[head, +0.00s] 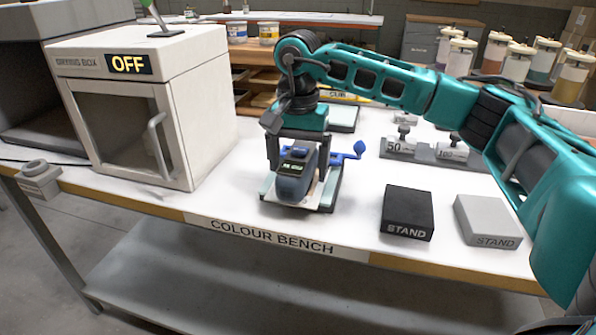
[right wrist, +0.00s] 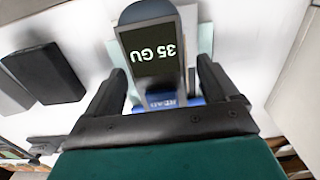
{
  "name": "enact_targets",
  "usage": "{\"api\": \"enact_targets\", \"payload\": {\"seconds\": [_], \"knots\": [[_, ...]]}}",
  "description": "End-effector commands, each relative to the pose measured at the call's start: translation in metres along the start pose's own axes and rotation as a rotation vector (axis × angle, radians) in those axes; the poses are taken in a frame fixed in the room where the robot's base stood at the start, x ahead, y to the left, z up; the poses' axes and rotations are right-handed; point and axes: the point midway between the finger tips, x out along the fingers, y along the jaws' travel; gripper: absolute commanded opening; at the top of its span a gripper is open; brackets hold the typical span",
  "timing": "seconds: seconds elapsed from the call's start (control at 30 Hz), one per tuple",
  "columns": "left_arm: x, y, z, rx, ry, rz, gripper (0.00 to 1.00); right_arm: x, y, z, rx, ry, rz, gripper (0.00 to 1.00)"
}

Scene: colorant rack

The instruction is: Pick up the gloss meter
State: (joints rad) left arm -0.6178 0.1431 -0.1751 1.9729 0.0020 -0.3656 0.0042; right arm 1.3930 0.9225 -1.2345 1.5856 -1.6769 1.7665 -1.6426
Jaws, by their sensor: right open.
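The gloss meter (head: 293,184) is a dark blue-grey block with a small lit display. It rests on a pale card or panel on a plate (head: 329,190) near the bench's front edge. In the right wrist view the gloss meter (right wrist: 153,45) reads "35 GU". My right gripper (head: 299,155) points down over it, open, with one finger on each side. In the right wrist view, gaps show between the meter and the fingers. The meter's underside is hidden. My left gripper is not in view.
A blue lever (head: 350,153) sits just right of the meter. A black stand (head: 407,211) and a grey stand (head: 487,222) lie further right, weights (head: 403,140) behind them. A drying box (head: 140,105) marked OFF stands left. White bench top is clear between box and meter.

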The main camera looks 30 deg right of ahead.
Motion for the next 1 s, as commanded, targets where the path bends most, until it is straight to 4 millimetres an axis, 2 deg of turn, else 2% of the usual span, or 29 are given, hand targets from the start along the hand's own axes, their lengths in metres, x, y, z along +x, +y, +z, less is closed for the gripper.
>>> {"api": "enact_targets", "payload": {"seconds": [0.13,0.4,1.0], "knots": [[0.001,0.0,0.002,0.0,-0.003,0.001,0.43,0.018,0.0,0.0,0.0,0.0,0.001,0.87],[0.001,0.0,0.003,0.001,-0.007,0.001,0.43,0.021,0.0,0.0,0.0,0.001,-0.001,0.87],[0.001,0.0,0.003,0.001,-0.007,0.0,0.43,0.021,0.0,0.0,0.0,0.0,-0.001,0.31]]}}
